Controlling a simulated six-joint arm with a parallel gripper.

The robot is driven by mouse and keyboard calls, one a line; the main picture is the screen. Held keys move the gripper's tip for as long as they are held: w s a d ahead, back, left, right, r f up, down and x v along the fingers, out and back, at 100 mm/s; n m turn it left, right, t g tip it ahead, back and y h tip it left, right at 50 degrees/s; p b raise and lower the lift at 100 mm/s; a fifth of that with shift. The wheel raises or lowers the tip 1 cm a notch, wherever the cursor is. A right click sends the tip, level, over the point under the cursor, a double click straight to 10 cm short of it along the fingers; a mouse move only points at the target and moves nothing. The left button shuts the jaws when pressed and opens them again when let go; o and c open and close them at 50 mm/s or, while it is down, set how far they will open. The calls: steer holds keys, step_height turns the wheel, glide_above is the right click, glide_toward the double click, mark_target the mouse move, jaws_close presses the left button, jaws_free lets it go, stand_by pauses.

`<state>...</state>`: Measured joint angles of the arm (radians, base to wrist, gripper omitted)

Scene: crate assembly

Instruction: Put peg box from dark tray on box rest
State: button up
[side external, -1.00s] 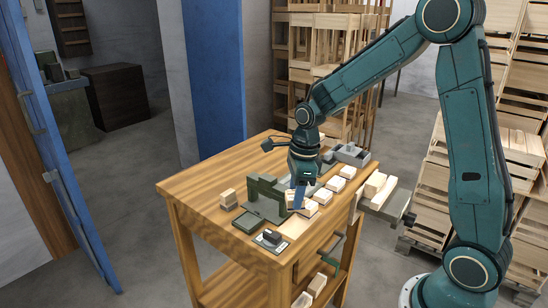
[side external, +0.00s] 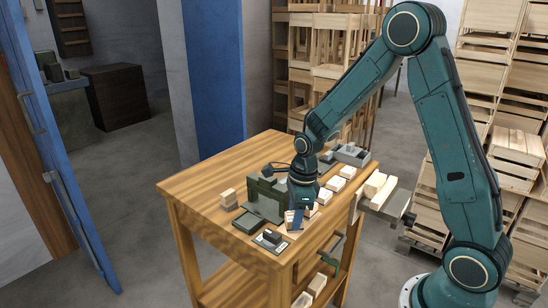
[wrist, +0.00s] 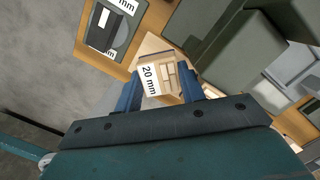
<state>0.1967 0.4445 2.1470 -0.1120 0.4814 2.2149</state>
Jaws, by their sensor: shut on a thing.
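My gripper (wrist: 160,94) has its blue fingers closed on the sides of a small wooden peg box (wrist: 168,75) labelled "20 mm", with pale pieces showing in its top. In the side external view my gripper (side external: 294,220) is low over the front right of the bench, beside the green stand (side external: 265,197); the box is mostly hidden there. A shallow dark green tray (side external: 250,222) lies left of the gripper. A plate with a dark block (side external: 271,239) lies in front and shows a "mm" label in the wrist view (wrist: 112,28). I cannot tell which piece is the box rest.
Several pale boxes (side external: 335,184) line the bench's right side behind the gripper. A grey divided tray (side external: 351,154) is at the back. The bench top (side external: 195,185) is clear at far left.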

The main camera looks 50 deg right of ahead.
steer(key=shift+f, duration=0.1)
steer(key=o, duration=0.7)
step_height(320, 180, up, 12)
steer(key=s+d, duration=0.1)
stand_by(0.7)
stand_by(0.5)
